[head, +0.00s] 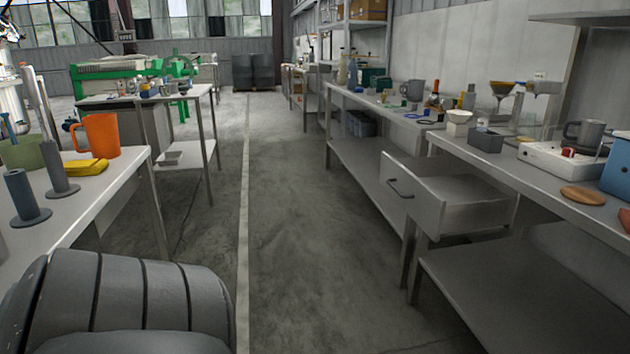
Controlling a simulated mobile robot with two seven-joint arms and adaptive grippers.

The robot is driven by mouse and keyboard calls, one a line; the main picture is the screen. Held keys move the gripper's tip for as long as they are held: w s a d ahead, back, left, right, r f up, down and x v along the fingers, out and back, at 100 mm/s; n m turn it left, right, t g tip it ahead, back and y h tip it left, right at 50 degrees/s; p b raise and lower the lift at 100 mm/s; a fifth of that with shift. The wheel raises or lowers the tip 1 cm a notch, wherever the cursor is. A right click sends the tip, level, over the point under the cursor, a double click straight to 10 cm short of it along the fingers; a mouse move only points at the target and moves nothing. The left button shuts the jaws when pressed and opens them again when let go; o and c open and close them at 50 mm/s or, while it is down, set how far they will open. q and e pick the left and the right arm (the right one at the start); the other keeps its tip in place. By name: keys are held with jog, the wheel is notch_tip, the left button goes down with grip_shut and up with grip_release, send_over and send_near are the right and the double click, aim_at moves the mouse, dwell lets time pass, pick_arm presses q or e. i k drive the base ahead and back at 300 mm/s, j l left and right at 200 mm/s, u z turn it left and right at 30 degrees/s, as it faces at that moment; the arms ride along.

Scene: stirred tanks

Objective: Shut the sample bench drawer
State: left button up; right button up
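The sample bench drawer (411,202) is open. It sticks out from under the top of the right-hand bench (548,182) into the aisle. Its front panel is light grey with a dark bar handle (399,189), and the visible part of its inside looks empty. Neither of my grippers is in view. A dark grey, ribbed rounded part at the bottom left looks like part of my own arm, and it is well apart from the drawer.
A concrete aisle (290,220) runs clear down the middle. On the left, a table (112,185) holds an orange jug (101,136) and a yellow cloth (86,167). A lower shelf (480,290) lies beneath.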

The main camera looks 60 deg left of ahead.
aim_at(443, 195)
jog(key=i+j+u, duration=0.15)
jog(key=u, duration=0.25)
jog(key=i+u, duration=0.2)
jog(key=u, duration=0.2)
jog(key=i+u, duration=0.25)
jog(key=u, duration=0.15)
jog(key=i+u, duration=0.2)
jog(key=u, duration=0.2)
jog(key=i+l+u, duration=0.15)
jog(key=i+l, duration=0.15)
jog(key=i, duration=0.2)
jog(key=i+l+u, duration=0.1)
jog(key=i+l, duration=0.25)
jog(key=i, duration=0.15)
